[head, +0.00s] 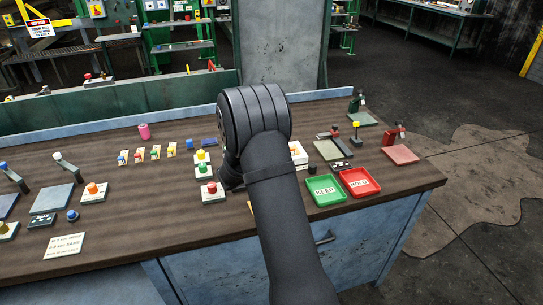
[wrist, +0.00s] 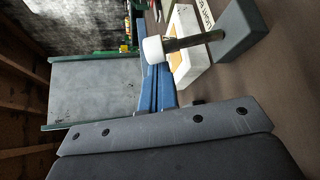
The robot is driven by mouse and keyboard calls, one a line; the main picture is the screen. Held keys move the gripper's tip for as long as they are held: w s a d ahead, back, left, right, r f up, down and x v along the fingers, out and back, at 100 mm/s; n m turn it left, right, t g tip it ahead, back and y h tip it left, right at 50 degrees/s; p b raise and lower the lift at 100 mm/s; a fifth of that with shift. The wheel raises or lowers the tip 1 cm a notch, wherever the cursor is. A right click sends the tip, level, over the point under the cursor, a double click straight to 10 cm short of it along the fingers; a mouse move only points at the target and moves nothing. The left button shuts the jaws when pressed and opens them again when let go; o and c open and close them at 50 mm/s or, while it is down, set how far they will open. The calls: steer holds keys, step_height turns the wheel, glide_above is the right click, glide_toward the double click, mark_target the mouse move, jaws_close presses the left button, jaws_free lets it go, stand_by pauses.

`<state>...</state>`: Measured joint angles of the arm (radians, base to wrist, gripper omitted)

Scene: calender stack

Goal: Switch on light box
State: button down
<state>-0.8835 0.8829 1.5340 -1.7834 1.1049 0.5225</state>
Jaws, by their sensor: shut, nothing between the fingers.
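A white box (wrist: 190,45) with an orange-yellow panel and partly cut-off lettering shows in the wrist view; it looks like the light box. In the head view a white box (head: 299,155) shows just right of my arm, partly hidden by it. Beside it in the wrist view a dark grey block (wrist: 247,30) carries a metal lever with a white knob (wrist: 153,50), which sticks out to the left.
A green tray (head: 325,190) and a red tray (head: 359,182) lie right of my arm. Push-button boxes (head: 212,191) stand close to its left. Small clamps (head: 400,145) stand at the right. The front middle of the wooden bench (head: 150,225) is mostly clear.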

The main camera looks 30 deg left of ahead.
steer(key=shift+s+d+r+m+t, duration=0.3)
steer(key=shift+d+m+t, duration=0.1)
steer(key=shift+m, duration=0.2)
stand_by(0.5)
steer(key=shift+s+d+m+t, duration=0.25)
steer(key=shift+s+m+t, duration=0.15)
steer(key=shift+m, duration=0.1)
steer(key=m+t, duration=0.1)
steer(key=s+d+m, duration=0.1)
steer(key=shift+s+d+r+m+t, duration=0.1)
steer(key=shift+d+r+m+t, duration=0.1)
steer(key=shift+m+t, duration=0.2)
steer(key=shift+s+d, duration=0.6)
steer(key=shift+f, duration=0.1)
steer(key=shift+s, duration=0.15)
steer(key=v, duration=1.7)
steer(key=shift+s+f, duration=0.1)
steer(key=shift+s, duration=0.05)
